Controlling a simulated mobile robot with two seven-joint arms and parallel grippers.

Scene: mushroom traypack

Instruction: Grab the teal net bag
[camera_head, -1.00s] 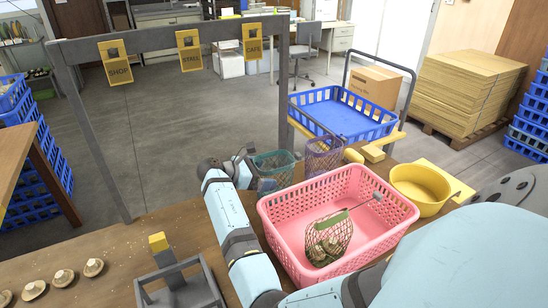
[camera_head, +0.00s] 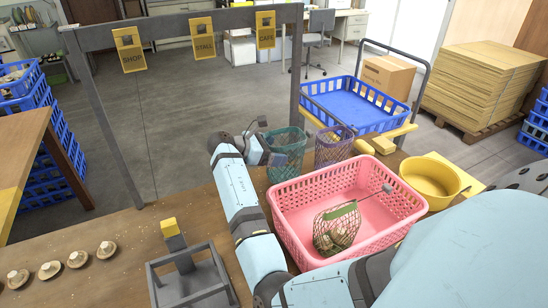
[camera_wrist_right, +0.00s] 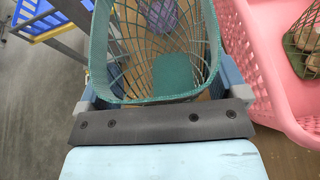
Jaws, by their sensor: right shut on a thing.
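The teal net bag (camera_head: 288,146) is at the far edge of the wooden table, left of the purple net bag (camera_head: 334,147). My right gripper (camera_head: 267,150) is at its near left side. In the right wrist view, the teal bag (camera_wrist_right: 165,97) fills the upper middle, mouth open, its rim against my right gripper (camera_wrist_right: 157,98), which is shut on it. The fingertips are mostly hidden. Inside, only mesh and a solid teal patch show. I cannot tell whether the bag touches the table. My left gripper is not in view.
A pink basket (camera_head: 288,216) holds a green net bag (camera_head: 337,230) of mushrooms, close right of the teal bag. A yellow bowl (camera_head: 429,183) stands farther right. A grey frame with SHOP, STALL and CAFE signs (camera_head: 204,38) rises left. Loose mushrooms (camera_head: 77,259) lie front left.

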